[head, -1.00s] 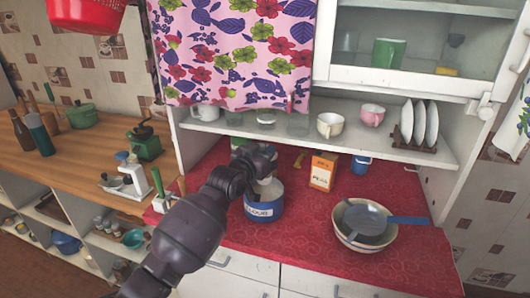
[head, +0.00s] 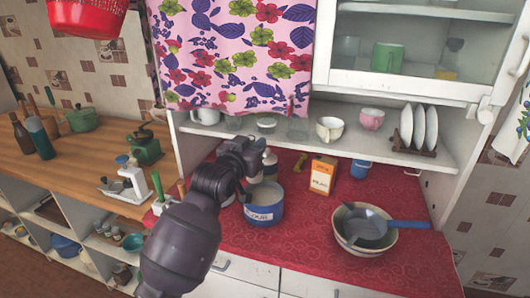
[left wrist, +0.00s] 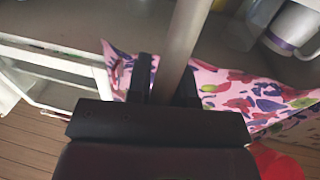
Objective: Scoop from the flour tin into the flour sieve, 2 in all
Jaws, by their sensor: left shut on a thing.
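The blue flour tin (head: 264,213) with a white label stands open on the red counter, pale inside. The flour sieve (head: 362,222), grey with a blue handle, rests on a cream bowl (head: 360,245) to its right. My left gripper (head: 256,150) is above the tin's back left side. It is shut on a metal handle (left wrist: 186,35), seen between the fingers in the left wrist view. I take this to be the scoop's; a pale metal part (head: 269,161) shows beside the gripper in the head view. Its load cannot be seen. My right gripper is not in view.
An orange and white box (head: 322,175) and a blue mug (head: 361,168) stand behind the tin and sieve. A shelf (head: 300,137) with cups and a plate rack overhangs the counter's back. The counter front is clear.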

